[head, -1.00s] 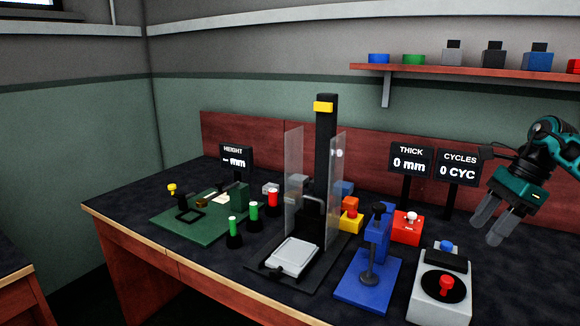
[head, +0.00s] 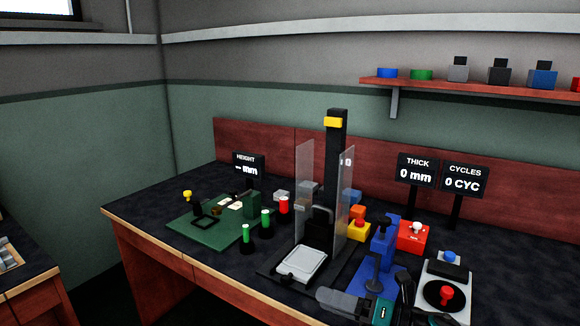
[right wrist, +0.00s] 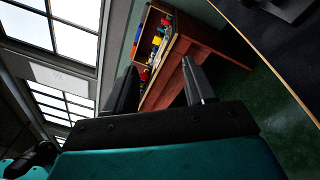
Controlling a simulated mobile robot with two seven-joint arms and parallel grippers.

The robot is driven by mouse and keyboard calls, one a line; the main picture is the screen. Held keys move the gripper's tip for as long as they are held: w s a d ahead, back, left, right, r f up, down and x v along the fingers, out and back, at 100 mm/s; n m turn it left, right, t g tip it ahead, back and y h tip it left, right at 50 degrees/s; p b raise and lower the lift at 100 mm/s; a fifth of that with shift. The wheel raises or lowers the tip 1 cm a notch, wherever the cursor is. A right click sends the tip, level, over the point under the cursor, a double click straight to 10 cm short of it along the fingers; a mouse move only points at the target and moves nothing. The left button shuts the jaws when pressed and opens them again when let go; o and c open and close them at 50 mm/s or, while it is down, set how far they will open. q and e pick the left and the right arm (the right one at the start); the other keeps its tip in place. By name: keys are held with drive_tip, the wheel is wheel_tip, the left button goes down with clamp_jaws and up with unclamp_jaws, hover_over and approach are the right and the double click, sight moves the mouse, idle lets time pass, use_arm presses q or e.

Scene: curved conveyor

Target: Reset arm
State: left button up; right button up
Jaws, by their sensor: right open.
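My right gripper (head: 332,299) is low at the front of the bench in the head view, its grey fingers pointing left and its teal body behind them. It is open and empty. In the right wrist view its two dark fingers (right wrist: 159,66) stand apart with nothing between them. In the head view it covers part of the blue stand (head: 381,250) and sits in front of the clear-walled press with a pale plate (head: 302,262). My left gripper is not in view.
The dark bench (head: 140,212) holds a green board (head: 190,232), green-topped pegs (head: 246,234), a red box (head: 412,238) and a grey control box with a red knob (head: 458,312). Signs and a shelf (head: 480,88) are behind. The right wrist view shows a wooden cabinet with coloured items (right wrist: 190,50).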

use_arm(q)
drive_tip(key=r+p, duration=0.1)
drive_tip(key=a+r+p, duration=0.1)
drive_tip(key=p, duration=0.2)
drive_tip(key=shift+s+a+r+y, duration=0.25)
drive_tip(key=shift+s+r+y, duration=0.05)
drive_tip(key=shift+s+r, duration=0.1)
use_arm(e)
drive_tip(key=s+d+f+m+t+h, duration=0.1)
drive_tip(key=s+d+f+m+h, duration=0.2)
drive_tip(key=s+m, duration=0.4)
drive_tip(key=s+d+f+m+t+h, duration=0.1)
drive_tip(key=s+d+f+m+h, duration=0.2)
drive_tip(key=m, duration=1.3)
drive_tip(key=s+d+f+m+t+h, duration=0.1)
drive_tip(key=s+d+f+m+h, duration=0.2)
drive_tip(key=s+f+m+h, duration=0.4)
drive_tip(key=s+m+h, duration=0.1)
drive_tip(key=s+m, duration=0.3)
drive_tip(key=m, duration=0.1)
drive_tip(key=shift+s+d+f+h, duration=0.25)
drive_tip(key=shift+s+f+h, duration=0.05)
drive_tip(key=shift+s+f, duration=0.1)
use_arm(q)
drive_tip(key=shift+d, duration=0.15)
use_arm(e)
drive_tip(key=shift+w, duration=0.1)
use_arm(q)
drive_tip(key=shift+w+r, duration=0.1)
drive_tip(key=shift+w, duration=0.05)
